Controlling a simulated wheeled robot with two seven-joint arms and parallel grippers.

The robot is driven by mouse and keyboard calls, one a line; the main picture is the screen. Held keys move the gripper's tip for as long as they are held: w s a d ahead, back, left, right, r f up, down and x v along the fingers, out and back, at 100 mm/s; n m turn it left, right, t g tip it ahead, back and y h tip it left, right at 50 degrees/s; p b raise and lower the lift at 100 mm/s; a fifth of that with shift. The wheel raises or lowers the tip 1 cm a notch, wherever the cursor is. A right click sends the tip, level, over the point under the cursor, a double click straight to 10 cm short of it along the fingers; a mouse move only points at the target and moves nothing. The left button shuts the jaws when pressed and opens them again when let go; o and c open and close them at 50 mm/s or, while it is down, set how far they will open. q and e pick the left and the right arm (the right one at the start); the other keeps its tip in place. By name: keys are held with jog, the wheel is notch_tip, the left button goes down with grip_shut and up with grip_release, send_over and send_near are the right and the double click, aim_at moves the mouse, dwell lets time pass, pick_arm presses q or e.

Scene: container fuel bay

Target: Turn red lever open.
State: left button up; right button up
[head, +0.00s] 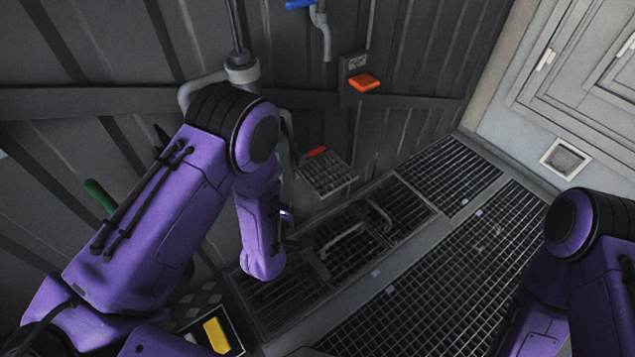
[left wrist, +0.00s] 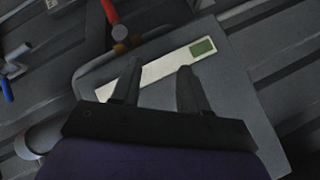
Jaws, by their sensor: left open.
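In the left wrist view, a red lever (left wrist: 110,12) runs in from the top edge to a brass-coloured valve fitting (left wrist: 120,47). A small red handle (head: 316,151) shows in the head view beside my left arm; I cannot tell for sure if it is the same lever. My left gripper (left wrist: 160,70) is open, with nothing between its fingers. Its tips are below the fitting in the wrist view, apart from the lever, over a grey panel with a pale strip. In the head view my left forearm mostly hides this gripper. My right gripper is out of view.
An orange-red handle (head: 365,82) sits on a labelled wall box. A blue handle (head: 300,4) is at the top, and a green handle (head: 98,195) at the left. A small grated shelf (head: 326,175) juts from the wall. Floor gratings (head: 440,265) lie clear at the right.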

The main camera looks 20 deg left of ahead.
aim_at(314, 150)
pick_arm(q)
jog(key=w+d+n+t+b, duration=0.1)
jog(key=w+b, duration=0.1)
jog(key=w, duration=0.3)
jog(key=w+d+r+n+t+b, duration=0.1)
jog(key=w+t+b, duration=0.1)
jog(key=w, duration=0.4)
jog(key=w+d+r+n+t+b, duration=0.1)
jog(key=w+b, duration=0.1)
jog(key=w, duration=0.4)
jog(key=shift+w+d+r+n+t+h+b, duration=0.2)
jog(key=shift+d+n+t+h+b, duration=0.1)
jog(key=shift+d+n+h+b, duration=0.1)
jog(key=shift+s, duration=0.1)
grip_shut()
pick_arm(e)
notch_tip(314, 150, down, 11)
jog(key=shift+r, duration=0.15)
